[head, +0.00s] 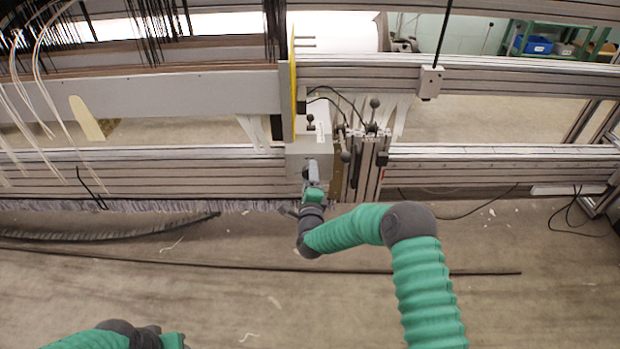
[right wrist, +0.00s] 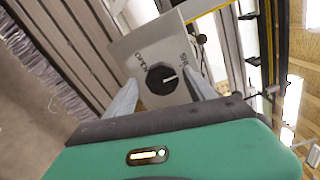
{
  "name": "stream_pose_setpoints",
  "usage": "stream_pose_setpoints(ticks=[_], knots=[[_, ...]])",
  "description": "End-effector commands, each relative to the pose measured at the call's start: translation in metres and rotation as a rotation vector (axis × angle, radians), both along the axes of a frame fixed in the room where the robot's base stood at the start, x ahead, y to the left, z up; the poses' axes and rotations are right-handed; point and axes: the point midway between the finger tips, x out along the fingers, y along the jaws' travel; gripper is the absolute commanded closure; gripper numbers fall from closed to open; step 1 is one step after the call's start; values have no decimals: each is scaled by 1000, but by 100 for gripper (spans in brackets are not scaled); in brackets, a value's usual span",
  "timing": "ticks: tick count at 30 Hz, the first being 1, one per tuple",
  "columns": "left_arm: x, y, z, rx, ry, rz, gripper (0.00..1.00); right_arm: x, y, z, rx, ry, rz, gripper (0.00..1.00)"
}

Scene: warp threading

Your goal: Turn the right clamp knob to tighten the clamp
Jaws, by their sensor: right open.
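The clamp knob (right wrist: 160,78) is a round black dial with a short white mark, on the face of a light grey box (right wrist: 140,40). In the right wrist view the mark points to the right. Lettering lies on both sides of the dial; the left word looks like OPEN and the right one is partly cut by a finger. My right gripper (right wrist: 162,85) is open, with one finger on each side of the knob; contact cannot be told. In the head view, the right gripper (head: 312,172) is at the front of the box (head: 305,148), hiding the knob. My left gripper is out of view.
Metal loom beams (head: 500,152) run across the head view behind the gripper. Black ball-topped levers (head: 374,104) stand just right of the box. A yellow-edged plate (head: 293,75) rises above it. Pale threads hang at left. The floor in front is mostly clear, with a long dark strip.

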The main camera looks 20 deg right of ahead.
Motion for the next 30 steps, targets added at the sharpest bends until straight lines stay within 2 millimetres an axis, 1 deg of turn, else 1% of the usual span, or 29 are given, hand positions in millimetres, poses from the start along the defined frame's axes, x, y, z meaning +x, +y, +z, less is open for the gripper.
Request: stream_pose_setpoints(ticks=[3, 5, 8, 11, 15, 18, 22, 25, 30], knots=[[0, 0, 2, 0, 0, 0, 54, -1, 1, 2, 0, -1, 1, 37], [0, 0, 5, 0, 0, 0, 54, -5, 2, 3, 0, -1, 1, 37], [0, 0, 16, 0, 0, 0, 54, -21, 7, 5, 0, 1, 2, 37], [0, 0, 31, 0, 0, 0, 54, -47, 14, 7, -1, 4, 3, 37], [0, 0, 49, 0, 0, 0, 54, -88, 26, 6, 0, 5, 3, 37], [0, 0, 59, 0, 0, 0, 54, -115, 34, 5, 1, 5, 3, 37], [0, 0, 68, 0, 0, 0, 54, -143, 42, 2, 2, 5, 3, 37], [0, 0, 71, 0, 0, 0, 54, -156, 45, 1, 1, 3, 2, 37], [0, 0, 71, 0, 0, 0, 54, -163, 46, -1, 0, 0, -1, 37]])
